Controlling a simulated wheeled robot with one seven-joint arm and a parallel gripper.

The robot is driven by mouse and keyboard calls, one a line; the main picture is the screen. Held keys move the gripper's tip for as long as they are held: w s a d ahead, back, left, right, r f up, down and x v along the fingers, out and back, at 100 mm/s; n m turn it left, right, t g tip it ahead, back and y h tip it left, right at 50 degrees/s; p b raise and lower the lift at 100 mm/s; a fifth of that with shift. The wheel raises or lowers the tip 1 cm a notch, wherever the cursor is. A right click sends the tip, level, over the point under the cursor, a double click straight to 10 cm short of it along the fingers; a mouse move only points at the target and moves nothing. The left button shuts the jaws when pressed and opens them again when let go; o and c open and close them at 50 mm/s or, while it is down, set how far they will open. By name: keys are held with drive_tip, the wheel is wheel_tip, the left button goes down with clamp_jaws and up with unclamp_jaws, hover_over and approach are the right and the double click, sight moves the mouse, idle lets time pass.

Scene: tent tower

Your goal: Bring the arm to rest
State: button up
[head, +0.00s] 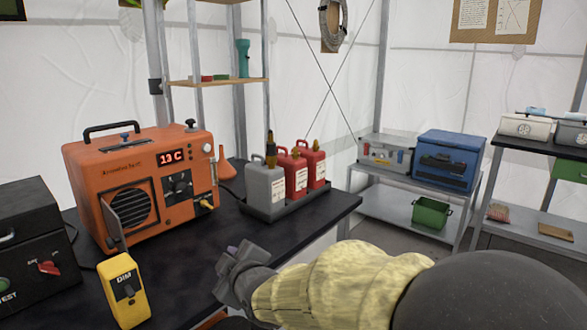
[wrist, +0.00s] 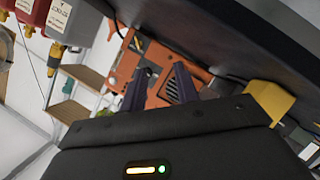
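My arm reaches in from the lower right of the head view, its forearm wrapped in a pale yellow cover. My gripper (head: 238,258) is above the front right part of the black bench (head: 190,262). In the wrist view, the two dark fingers of my gripper (wrist: 161,78) stand apart, with the orange heater-like unit (wrist: 158,101) visible between them in the background. Nothing is held. The gripper appears apart from the objects on the bench.
The orange unit (head: 140,185) reads "13 C". A yellow DIM box (head: 123,290) and black test box (head: 35,240) are at left. Grey (head: 265,188) and red canisters (head: 293,175) stand in a tray behind my gripper. A blue case (head: 448,160) sits on the back shelf.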

drive_tip(key=s+d+f+m+g+h, duration=0.2)
drive_tip(key=d+f+m+h, duration=0.15)
drive_tip(key=d+f, duration=0.4)
drive_tip(key=s+d+f+m+g+h, duration=0.25)
drive_tip(key=d+f+m, duration=0.2)
drive_tip(key=d, duration=0.55)
drive_tip(key=s+d+f+m+g+h, duration=0.1)
drive_tip(key=s+d+f+m+g, duration=0.5)
drive_tip(key=s+d, duration=0.55)
wheel_tip(320, 180, up, 32)
drive_tip(key=a+m+t+p, duration=0.1)
drive_tip(key=p, duration=3)
drive_tip(key=shift+f, duration=0.2)
drive_tip(key=shift+s, duration=0.1)
